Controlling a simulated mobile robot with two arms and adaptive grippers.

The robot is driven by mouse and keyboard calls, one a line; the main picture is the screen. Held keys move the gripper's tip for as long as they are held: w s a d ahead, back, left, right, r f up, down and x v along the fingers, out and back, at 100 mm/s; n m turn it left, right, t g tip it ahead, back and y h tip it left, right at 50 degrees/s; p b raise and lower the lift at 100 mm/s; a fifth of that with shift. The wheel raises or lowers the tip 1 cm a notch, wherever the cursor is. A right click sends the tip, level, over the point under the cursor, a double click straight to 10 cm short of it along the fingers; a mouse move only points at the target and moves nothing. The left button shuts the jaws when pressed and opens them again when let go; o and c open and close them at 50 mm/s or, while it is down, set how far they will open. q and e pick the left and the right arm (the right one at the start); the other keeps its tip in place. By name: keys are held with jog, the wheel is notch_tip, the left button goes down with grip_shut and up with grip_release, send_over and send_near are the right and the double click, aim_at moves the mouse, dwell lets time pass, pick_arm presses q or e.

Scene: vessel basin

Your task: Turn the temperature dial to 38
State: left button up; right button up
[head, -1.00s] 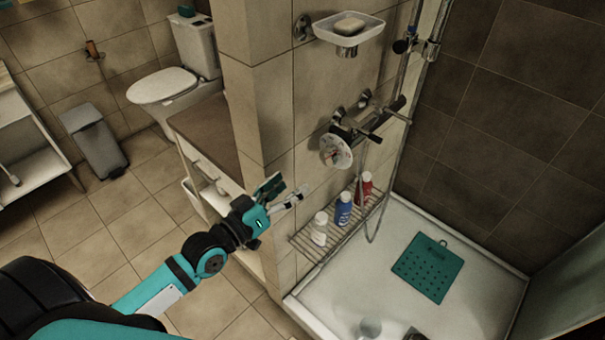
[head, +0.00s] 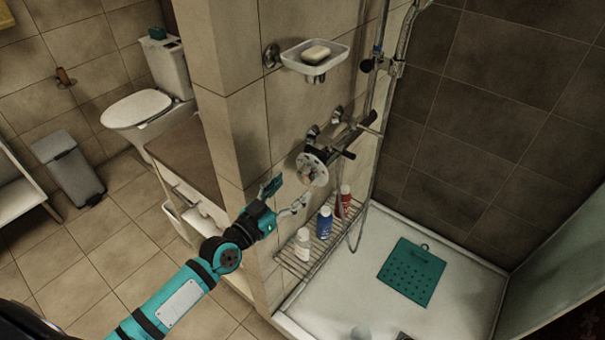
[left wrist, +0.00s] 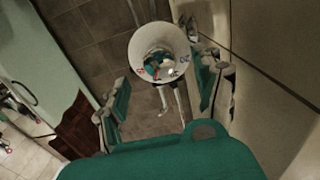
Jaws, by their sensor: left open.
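The temperature dial (head: 312,168) is a round pale disc with markings on the near end of the dark shower mixer (head: 345,140) on the tiled wall. My right gripper is not seen.
A wire shelf (head: 296,262) below holds a white bottle (head: 303,244), a blue bottle (head: 324,222) and a red bottle (head: 344,201). A soap dish (head: 330,62) juts out above. A shower hose (head: 356,215) hangs near the mixer. The wall corner is close left.

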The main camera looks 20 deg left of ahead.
aim_at(303, 179)
pick_arm(q)
jog(key=x, duration=0.6)
jog(key=shift+s+r, duration=0.1)
jog(key=shift+c, duration=0.2)
